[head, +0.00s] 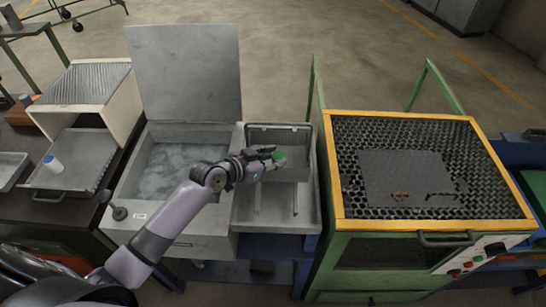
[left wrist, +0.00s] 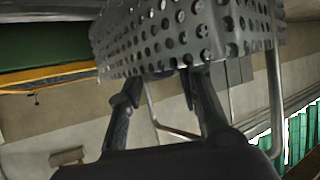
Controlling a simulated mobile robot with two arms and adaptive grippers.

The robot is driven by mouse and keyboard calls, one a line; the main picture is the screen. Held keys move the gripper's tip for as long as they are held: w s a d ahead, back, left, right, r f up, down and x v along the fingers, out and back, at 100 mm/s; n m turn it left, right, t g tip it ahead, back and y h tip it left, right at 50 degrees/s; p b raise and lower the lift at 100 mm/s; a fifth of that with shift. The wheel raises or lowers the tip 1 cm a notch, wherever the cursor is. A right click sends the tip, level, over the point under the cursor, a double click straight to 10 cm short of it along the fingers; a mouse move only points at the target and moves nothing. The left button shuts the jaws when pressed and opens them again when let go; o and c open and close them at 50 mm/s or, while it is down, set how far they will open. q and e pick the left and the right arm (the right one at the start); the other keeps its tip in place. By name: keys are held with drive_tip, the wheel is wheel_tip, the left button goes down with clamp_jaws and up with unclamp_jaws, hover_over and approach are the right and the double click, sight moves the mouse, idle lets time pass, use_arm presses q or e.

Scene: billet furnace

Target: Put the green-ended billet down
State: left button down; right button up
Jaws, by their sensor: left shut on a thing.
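The rest of the billet is hidden by the fingers. It is over the far part of a grey metal tray (head: 245,215) between the water tank and the furnace. In the left wrist view the two dark fingers (left wrist: 168,92) run up to a grey perforated metal piece (left wrist: 190,40), which covers their tips; I cannot make out the billet there. My right gripper is not in view.
The open water tank (head: 170,175) is left of the tray, its raised lid (head: 185,75) behind. A grey mesh-bottomed basket (head: 262,140) is at the tray's far end. The green furnace (head: 343,255) with a yellow-edged mesh top stands right.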

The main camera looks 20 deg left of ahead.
use_arm(q)
drive_tip(key=c, duration=1.1)
unclamp_jaws()
drive_tip(key=shift+f, duration=0.15)
drive_tip(key=shift+r, duration=0.3)
drive_tip(key=shift+r+p, duration=0.45)
drive_tip(key=shift+p, duration=0.15)
drive_tip(key=shift+b+v, duration=1.2)
drive_tip(key=shift+v, duration=4.75)
